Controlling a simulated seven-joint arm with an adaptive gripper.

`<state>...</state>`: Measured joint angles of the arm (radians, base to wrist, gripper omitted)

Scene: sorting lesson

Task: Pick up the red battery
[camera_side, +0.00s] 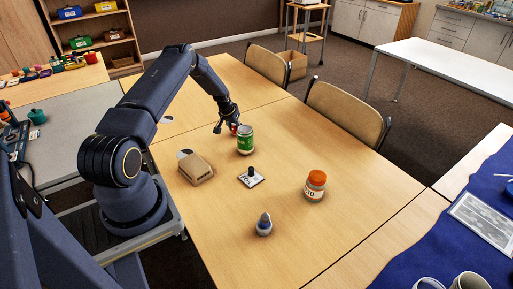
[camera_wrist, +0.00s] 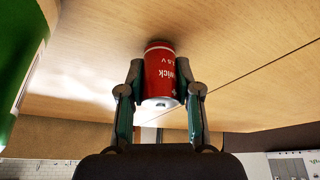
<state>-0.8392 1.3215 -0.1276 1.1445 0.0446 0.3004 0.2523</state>
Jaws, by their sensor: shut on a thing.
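The red battery (camera_wrist: 159,77) shows in the wrist view as a short red cylinder with white lettering, between the two fingers of my gripper (camera_wrist: 160,92). My gripper is shut on it, one finger on each side. In the side view my gripper (camera_side: 232,125) is low over the far part of the wooden table, and only a small red patch of the battery (camera_side: 234,128) shows there, partly hidden by the fingers and the green can. I cannot tell whether the battery touches the table.
A green can (camera_side: 245,140) stands close beside my gripper. A tan object (camera_side: 195,167), a card with a black knob (camera_side: 251,177), an orange-lidded jar (camera_side: 315,186) and a small grey-blue object (camera_side: 264,225) are on the table. Chairs (camera_side: 348,112) stand along its far edge.

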